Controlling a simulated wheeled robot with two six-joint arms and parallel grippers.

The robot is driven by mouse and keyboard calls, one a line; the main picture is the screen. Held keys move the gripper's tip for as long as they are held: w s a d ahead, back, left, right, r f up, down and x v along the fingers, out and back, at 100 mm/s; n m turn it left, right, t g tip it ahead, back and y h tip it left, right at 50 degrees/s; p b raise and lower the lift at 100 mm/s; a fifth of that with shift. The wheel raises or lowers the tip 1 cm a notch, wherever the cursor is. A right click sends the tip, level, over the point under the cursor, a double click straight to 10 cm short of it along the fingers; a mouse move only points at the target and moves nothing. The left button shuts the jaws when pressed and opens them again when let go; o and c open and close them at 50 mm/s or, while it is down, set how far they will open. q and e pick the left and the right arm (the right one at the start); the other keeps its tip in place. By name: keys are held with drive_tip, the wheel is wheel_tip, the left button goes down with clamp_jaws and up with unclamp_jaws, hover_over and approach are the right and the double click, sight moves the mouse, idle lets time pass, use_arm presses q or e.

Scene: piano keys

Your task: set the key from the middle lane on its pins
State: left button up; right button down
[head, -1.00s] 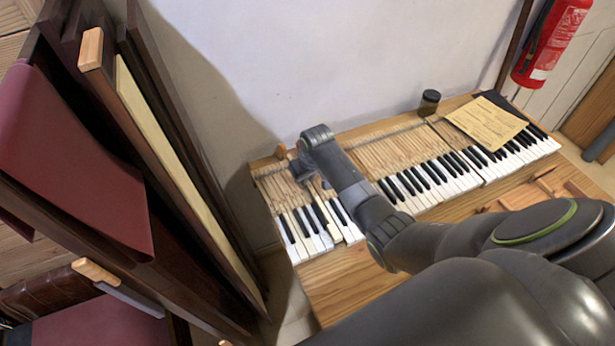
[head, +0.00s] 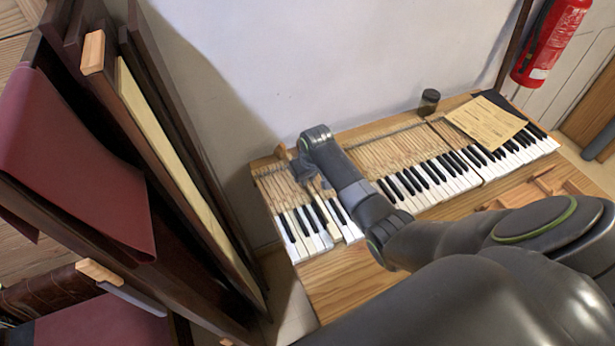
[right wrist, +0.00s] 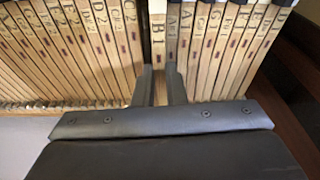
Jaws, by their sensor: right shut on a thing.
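In the right wrist view my right gripper (right wrist: 159,84) is shut on a pale wooden key stamped B 1 (right wrist: 158,48), with one dark finger on each side. The held key lies in line between its neighbours, the keys stamped C2 (right wrist: 126,52) and A#1 (right wrist: 182,46). In the head view my right gripper (head: 312,178) is low over the left part of the keyboard (head: 440,180). My arm and gripper hide part of the key there. The pins under the key are hidden, so I cannot tell whether it is seated. My left gripper is out of view.
A dark jar (head: 429,102) and a yellowed sheet (head: 487,123) rest at the back of the keyboard. Wooden pieces (head: 545,185) lie on the bench at the right. Tall dark panels (head: 150,150) stand at the left. A red extinguisher (head: 551,42) hangs at the upper right.

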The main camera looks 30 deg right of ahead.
drive_tip(key=shift+f, duration=0.5)
drive_tip(key=c, duration=1.8)
unclamp_jaws()
drive_tip(key=shift+w+p+v, duration=0.25)
drive_tip(key=shift+p+v, duration=0.8)
drive_tip(key=shift+p, duration=0.05)
drive_tip(key=shift+r, duration=0.1)
drive_tip(key=o, duration=0.5)
drive_tip(key=shift+o, duration=0.2)
